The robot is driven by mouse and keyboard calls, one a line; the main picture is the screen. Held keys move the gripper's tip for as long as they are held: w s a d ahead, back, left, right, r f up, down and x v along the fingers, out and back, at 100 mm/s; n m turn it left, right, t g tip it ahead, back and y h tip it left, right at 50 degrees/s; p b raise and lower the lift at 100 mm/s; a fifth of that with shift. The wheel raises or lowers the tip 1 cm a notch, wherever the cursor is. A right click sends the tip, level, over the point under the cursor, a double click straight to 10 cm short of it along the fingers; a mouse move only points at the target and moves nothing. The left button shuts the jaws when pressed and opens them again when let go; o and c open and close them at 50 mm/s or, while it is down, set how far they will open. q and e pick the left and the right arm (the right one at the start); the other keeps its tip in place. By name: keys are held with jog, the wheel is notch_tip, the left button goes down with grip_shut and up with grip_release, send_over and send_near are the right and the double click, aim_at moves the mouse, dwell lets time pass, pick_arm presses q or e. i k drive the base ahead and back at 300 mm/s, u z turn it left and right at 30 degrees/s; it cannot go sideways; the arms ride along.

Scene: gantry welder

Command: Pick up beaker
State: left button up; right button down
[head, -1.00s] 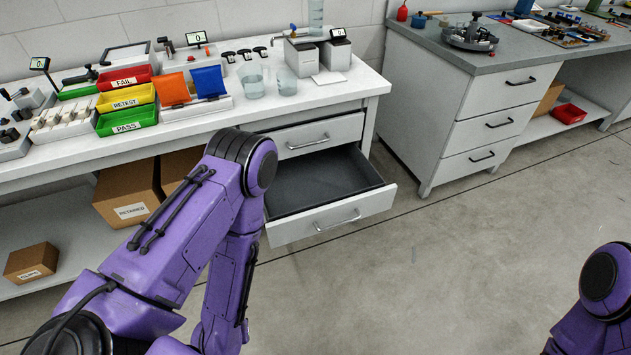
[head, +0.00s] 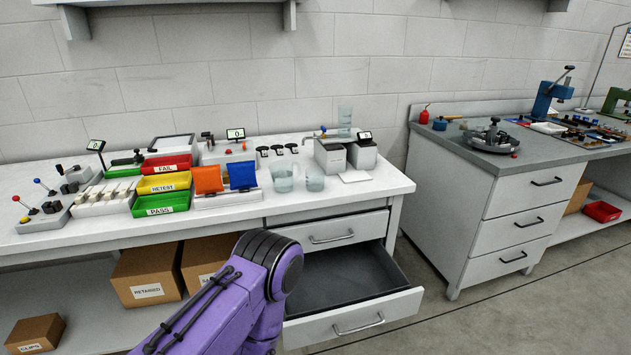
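Two clear beakers stand upright side by side on the white bench. The left beaker (head: 283,179) is the larger, and the right beaker (head: 315,179) is close beside it. A taller clear graduated vessel (head: 344,120) stands behind them on or near a grey box. My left arm comes up from the bottom in front of the bench, but its gripper is out of the picture. My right gripper is not in view.
An open drawer (head: 360,322) juts from under the bench on the right. Red, yellow and green bins (head: 160,204) and orange and blue pouches (head: 242,175) stand left of the beakers. A white pad (head: 354,176) lies to their right.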

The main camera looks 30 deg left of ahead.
aim_at(315, 179)
jog(key=u, duration=0.45)
jog(key=i, duration=0.55)
jog(key=u, duration=0.4)
